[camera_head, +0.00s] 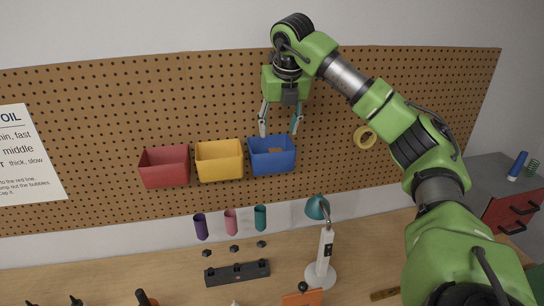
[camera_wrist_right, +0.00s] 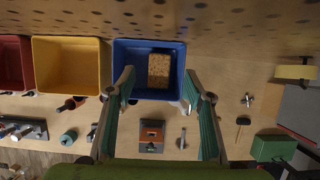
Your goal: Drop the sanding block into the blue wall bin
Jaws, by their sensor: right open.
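The blue wall bin (camera_head: 272,165) hangs on the pegboard, right of the yellow bin. It also shows in the right wrist view (camera_wrist_right: 130,91). The sanding block, a tan speckled block (camera_wrist_right: 159,70), lies inside the blue bin toward its right side. My left gripper is in neither view.
A yellow bin (camera_head: 220,173) and a red bin (camera_head: 165,178) hang to the left. The pegboard above the bins is clear.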

